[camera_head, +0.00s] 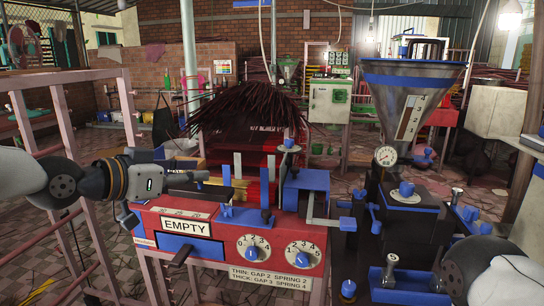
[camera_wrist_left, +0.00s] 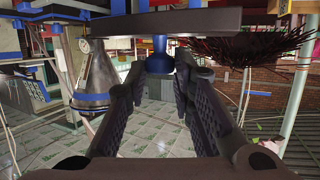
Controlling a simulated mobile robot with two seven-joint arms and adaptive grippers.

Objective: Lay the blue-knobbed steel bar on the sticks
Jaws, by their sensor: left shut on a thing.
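My left gripper (camera_head: 196,180) reaches in from the left, over the left part of the red machine. In the left wrist view its two fingers (camera_wrist_left: 159,72) close around a blue knob (camera_wrist_left: 160,46) under a wide dark steel bar (camera_wrist_left: 150,20); that view looks upside down. Yellowish sticks (camera_head: 240,190) show between upright grey plates just right of the gripper. I cannot tell whether the bar touches anything beneath. My right arm shows at lower right; its gripper is not in view.
The red machine (camera_head: 175,210) carries an EMPTY sign (camera_head: 186,227) and two dials (camera_head: 253,247). Blue levers (camera_head: 267,216) and a blue block (camera_head: 305,190) stand right of the sticks. A dark bundle of incense (camera_head: 245,108) is behind. A funnel machine (camera_head: 408,100) stands at right.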

